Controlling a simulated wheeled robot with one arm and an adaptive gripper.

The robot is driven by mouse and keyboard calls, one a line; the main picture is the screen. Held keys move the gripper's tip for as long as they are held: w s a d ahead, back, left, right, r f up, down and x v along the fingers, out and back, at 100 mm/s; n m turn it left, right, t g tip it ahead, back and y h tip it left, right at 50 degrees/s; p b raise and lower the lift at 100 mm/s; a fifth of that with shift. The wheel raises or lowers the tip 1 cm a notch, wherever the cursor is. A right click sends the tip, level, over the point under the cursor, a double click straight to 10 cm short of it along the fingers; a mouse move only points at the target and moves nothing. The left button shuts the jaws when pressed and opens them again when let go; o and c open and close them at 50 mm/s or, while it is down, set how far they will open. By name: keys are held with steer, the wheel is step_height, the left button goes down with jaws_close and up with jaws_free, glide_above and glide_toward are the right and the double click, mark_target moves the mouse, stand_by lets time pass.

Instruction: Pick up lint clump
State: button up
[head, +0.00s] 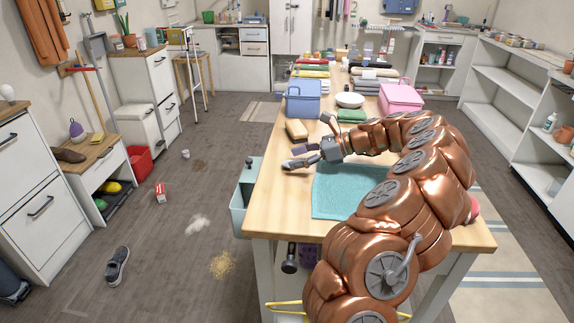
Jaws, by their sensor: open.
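A white fluffy clump (197,223), which looks like the lint clump, lies on the grey floor left of the wooden table (272,208). My gripper (294,156) is above the table's left part, pointing left. Its fingers are apart with nothing seen between them. The gripper is well away from the clump, up and to the right of it in the picture. Nothing covers the clump.
A tan crumbly pile (222,263), a shoe (117,266), a red-and-white carton (160,192) and a small cup (185,154) lie around the clump. A pale blue bin (241,200) hangs at the table's left side. Open floor surrounds the clump.

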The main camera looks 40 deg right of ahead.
mark_target(286, 160)
steer(key=x, duration=0.5)
steer(key=shift+s+a+r+p, duration=0.1)
steer(key=shift+s+p, duration=0.05)
steer(key=shift+p, duration=0.15)
steer(key=shift+c, duration=0.3)
steer(key=c, duration=0.8)
